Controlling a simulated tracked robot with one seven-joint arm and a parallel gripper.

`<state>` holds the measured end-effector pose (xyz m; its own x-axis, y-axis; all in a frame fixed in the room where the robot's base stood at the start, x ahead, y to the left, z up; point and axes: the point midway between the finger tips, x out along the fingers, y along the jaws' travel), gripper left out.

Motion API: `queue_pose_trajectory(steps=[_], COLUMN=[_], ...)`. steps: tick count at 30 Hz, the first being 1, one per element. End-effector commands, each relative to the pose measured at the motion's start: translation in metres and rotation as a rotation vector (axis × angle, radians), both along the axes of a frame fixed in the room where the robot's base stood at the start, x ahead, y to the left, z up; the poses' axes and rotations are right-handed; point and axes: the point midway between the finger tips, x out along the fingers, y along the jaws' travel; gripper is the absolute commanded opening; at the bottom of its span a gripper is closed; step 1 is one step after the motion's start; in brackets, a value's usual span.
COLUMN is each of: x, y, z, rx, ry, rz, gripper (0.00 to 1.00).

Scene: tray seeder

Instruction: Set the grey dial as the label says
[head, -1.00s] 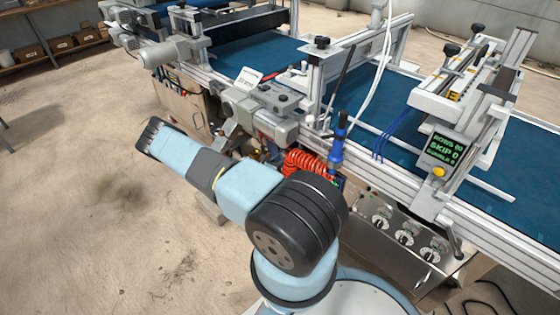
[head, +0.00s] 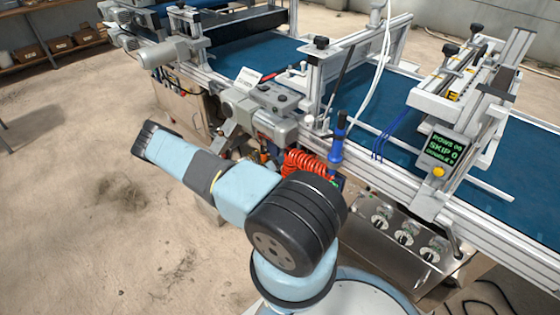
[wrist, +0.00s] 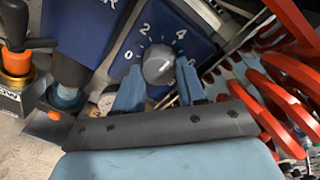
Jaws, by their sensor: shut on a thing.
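The grey dial (wrist: 158,64) is a round knob on a blue panel (wrist: 122,62) in the wrist view. White numbers 0, 2 and 4 show around it, and a mark at its right is partly covered. My gripper (wrist: 159,74) has its two light blue fingers on either side of the dial, shut on it. I cannot make out which number the dial points to. In the head view the dial and my gripper are hidden from sight. A small white card (head: 248,77) with print too small to read stands on the machine.
A red coiled hose (wrist: 285,75) lies close to the right of my gripper. An orange-and-black fitting (wrist: 16,60) is at the left. In the head view a blue conveyor (head: 350,100), a green-lettered display (head: 443,149) and a panel of several knobs (head: 405,238) are on the machine.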

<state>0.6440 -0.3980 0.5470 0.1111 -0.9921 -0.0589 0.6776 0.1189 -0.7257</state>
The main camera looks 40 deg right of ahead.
Motion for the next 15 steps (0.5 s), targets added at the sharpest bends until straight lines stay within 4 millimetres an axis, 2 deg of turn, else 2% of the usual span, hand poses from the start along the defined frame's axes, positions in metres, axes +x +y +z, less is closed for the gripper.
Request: queue_pose_trajectory(steps=[13,14,15], x=[0.0046,0.0047,0.0045], y=[-0.0004,-0.0004,-0.0003], z=[0.0017,0.0017,0.0017], rx=[-0.003,-0.003,-0.003], ry=[0.006,0.006,0.006], rz=[0.007,0.007,0.007], gripper=[0.09,0.41,0.45])
